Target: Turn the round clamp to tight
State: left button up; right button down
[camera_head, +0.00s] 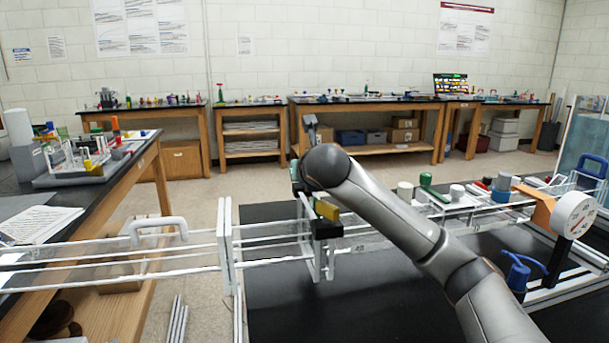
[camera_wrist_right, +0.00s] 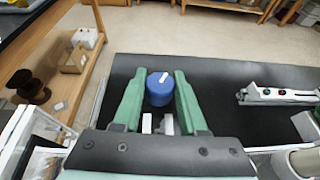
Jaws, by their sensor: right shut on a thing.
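The round clamp (camera_wrist_right: 160,90) is a blue round knob with a white mark on top, seen between my right fingers in the right wrist view. The mark slants slightly to the upper right. My right gripper (camera_wrist_right: 157,88) has green fingers, one on each side of the knob, and is shut on it. Two small white posts (camera_wrist_right: 158,124) stand just below the knob in that view. In the head view my right arm comes in from the lower right and hides the clamp and most of the gripper. My left gripper is not in view.
A white extrusion frame (camera_head: 226,245) with clear panels crosses the black bench (camera_head: 290,300). A yellow block (camera_head: 327,210) sits near my right wrist. To the right are a round gauge (camera_head: 573,214) and a blue handle valve (camera_head: 518,270). A side bench (camera_head: 130,160) stands left.

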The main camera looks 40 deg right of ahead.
dwell(0.6)
jog(key=shift+c, duration=2.2)
grip_release()
jog(key=v, duration=1.1)
jog(key=shift+s+a+r+b, duration=0.1)
jog(key=shift+a+r+b, duration=0.1)
jog(key=shift+a+b, duration=0.2)
jog(key=shift+s+a+r, duration=0.1)
jog(key=shift+s+a, duration=0.05)
jog(key=shift+s, duration=0.2)
